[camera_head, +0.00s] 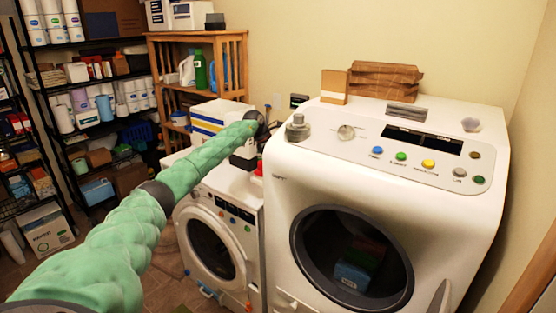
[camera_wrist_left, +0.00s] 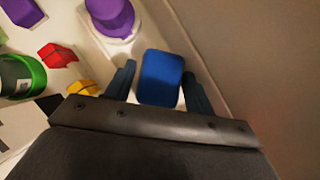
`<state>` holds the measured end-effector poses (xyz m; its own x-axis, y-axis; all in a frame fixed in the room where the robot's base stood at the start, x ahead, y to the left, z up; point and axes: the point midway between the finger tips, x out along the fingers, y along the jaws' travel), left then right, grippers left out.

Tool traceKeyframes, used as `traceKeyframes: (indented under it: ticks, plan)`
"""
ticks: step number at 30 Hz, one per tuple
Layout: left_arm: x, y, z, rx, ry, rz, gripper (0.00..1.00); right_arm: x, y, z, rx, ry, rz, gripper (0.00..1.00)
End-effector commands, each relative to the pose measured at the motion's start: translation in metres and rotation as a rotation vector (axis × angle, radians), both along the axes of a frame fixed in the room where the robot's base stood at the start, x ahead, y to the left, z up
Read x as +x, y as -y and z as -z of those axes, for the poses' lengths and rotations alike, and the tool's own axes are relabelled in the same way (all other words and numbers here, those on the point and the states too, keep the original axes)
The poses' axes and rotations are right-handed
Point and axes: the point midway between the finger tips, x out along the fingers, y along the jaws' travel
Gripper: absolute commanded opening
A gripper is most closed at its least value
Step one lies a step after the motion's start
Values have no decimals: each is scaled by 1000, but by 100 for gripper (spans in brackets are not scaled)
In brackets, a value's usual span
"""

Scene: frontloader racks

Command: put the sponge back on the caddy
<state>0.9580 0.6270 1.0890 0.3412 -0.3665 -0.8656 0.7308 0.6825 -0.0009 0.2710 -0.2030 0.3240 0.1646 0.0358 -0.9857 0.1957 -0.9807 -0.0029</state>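A blue block with rounded corners (camera_wrist_left: 160,77), which looks like the sponge, lies between the fingers of my left gripper (camera_wrist_left: 158,80) in the left wrist view. The fingers stand apart on either side of it, with a small gap at the left finger; I cannot tell whether the right finger touches it. In the head view my green-sleeved left arm reaches over the smaller washer, and its dark gripper (camera_head: 243,160) points down there. The sponge is hidden in that view. I cannot make out the caddy for certain. My right gripper is not in view.
A purple round container (camera_wrist_left: 112,17), a red piece (camera_wrist_left: 58,55), a yellow piece (camera_wrist_left: 84,89) and a green-rimmed container (camera_wrist_left: 20,75) are near the left gripper. The large washer (camera_head: 400,150) stands right of the small washer (camera_head: 218,235). A striped box (camera_head: 212,120) stands behind.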

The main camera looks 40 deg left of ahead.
Motion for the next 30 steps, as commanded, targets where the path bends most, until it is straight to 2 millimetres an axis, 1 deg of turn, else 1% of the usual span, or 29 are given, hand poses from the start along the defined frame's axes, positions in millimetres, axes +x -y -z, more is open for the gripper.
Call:
traceKeyframes:
  ticks: [2, 5, 14, 18, 20, 22, 23, 26, 30]
  plan:
    - [0, 0, 0, 0, 0, 0, 54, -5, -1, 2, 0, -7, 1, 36]
    - [0, 0, 0, 0, 0, 0, 54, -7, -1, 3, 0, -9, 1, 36]
    - [0, 0, -5, 0, 0, 0, 54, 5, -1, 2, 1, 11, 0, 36]
    - [0, 0, -9, 1, 1, -1, 54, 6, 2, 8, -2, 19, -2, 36]
    - [0, 0, -11, 1, 1, -1, 54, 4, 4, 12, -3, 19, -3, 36]
    - [-1, -1, -11, 0, 1, -1, 54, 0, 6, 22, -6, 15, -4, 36]
    - [-1, -2, -13, 0, 2, -1, 54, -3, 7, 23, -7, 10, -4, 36]
    - [-3, -3, -17, 0, 2, 0, 54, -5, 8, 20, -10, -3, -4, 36]
    - [-5, -6, -23, 0, 0, 1, 54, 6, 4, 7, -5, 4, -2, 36]
